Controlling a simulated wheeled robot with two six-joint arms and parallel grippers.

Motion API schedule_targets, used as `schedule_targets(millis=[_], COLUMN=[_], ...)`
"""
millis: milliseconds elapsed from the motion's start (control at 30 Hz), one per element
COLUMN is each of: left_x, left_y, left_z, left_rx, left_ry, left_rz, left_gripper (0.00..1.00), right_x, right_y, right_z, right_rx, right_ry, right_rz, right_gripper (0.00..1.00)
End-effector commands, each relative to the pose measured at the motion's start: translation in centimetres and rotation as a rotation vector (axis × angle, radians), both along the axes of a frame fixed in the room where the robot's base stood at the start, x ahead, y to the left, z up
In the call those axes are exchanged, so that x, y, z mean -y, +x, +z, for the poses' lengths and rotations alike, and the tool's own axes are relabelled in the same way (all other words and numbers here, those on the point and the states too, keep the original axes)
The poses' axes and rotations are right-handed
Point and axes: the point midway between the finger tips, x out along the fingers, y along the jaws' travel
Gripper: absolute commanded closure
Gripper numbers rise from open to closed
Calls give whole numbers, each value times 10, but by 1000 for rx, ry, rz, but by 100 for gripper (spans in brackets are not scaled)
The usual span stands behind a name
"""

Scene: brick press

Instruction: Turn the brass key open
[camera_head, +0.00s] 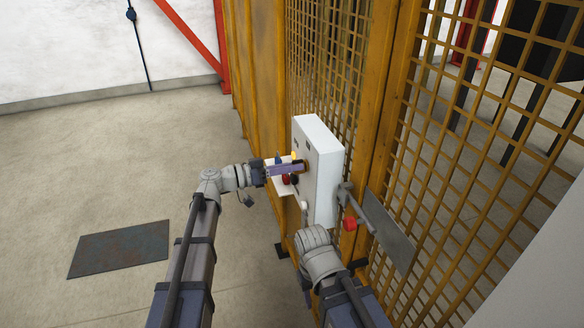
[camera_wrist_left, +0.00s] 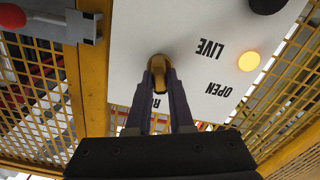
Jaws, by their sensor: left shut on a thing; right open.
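The brass key (camera_wrist_left: 157,66) sits in the face of a white control box (camera_head: 324,160). My left gripper (camera_wrist_left: 158,78) is shut on the key, which stands between its fingertips at the panel. The panel (camera_wrist_left: 198,20) bears the words LIVE and OPEN to the right of the key. Another word, beginning with R, is partly hidden behind the fingers. In the head view my left gripper (camera_head: 290,168) covers the key. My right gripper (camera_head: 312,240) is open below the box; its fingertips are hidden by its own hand.
A round amber lamp (camera_wrist_left: 249,61) glows beside OPEN. A red handle (camera_head: 349,224) on a grey latch is right of the box. Yellow mesh fencing (camera_head: 440,170) stands behind and right. A dark plate (camera_head: 120,248) lies on the open floor at left.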

Motion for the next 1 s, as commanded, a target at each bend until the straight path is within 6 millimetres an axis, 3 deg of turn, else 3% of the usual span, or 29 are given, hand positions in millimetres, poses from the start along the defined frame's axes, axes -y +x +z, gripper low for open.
schedule_targets(millis=[1000], left_x=[-1], left_y=[2], left_z=[-3], left_rx=[-897], left_ry=[-291], left_rz=[1], left_gripper=[100], right_x=[0], right_y=[0], right_z=[-3], right_rx=[0], right_ry=[0], right_rz=[0], right_gripper=[50])
